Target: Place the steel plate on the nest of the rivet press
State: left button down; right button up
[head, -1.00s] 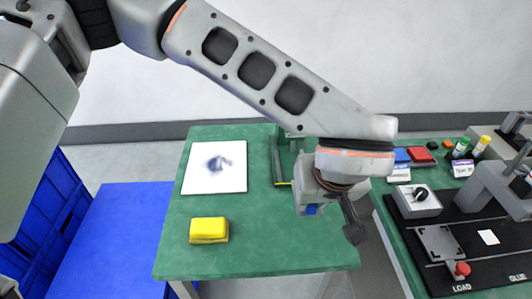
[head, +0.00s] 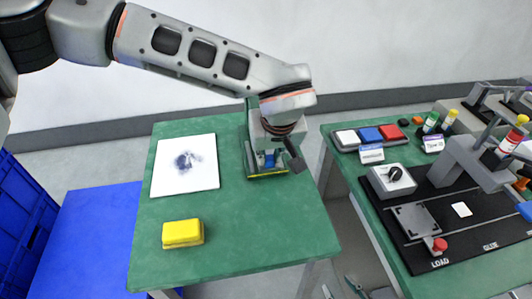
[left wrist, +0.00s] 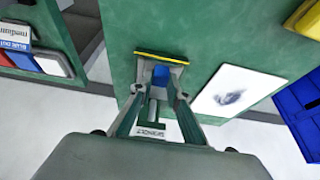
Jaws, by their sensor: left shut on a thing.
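I take the green machine with a yellow front strip (head: 266,174) on the green table to be the rivet press; it also shows in the left wrist view with the yellow strip (left wrist: 175,56). My left gripper (head: 270,160) is at the front of this press, pointing down. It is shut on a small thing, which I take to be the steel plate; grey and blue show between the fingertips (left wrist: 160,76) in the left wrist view. The fingers hide most of it and the nest, so contact cannot be told. My right gripper (head: 342,289) shows at the bottom edge, fingers apart and empty.
A yellow block (head: 183,233) and a white sheet with a dark smudge (head: 207,185) lie left of the press. A second green table (head: 375,232) at right, across a gap, bears a black fixture (head: 470,232), a knob box (head: 392,181) and coloured bins (head: 371,136).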

pick_arm(q)
jog(key=w, duration=0.2)
jog(key=shift+w+a, duration=0.3)
jog(key=shift+w, duration=0.05)
jog(key=shift+w+a, duration=0.2)
jog(key=shift+w, duration=0.6)
notch_tip(320, 180, down, 3)
jog(key=shift+s+r, duration=0.1)
jog(key=shift+f, duration=0.4)
pick_arm(e)
jog(key=shift+w+r, duration=0.3)
jog(key=shift+w, duration=0.1)
pick_arm(q)
jog(key=shift+f, duration=0.1)
jog(key=c, duration=1.9)
grip_release()
jog(key=shift+f, duration=0.1)
pick_arm(e)
jog(key=shift+s+f, duration=0.1)
jog(key=shift+f, duration=0.05)
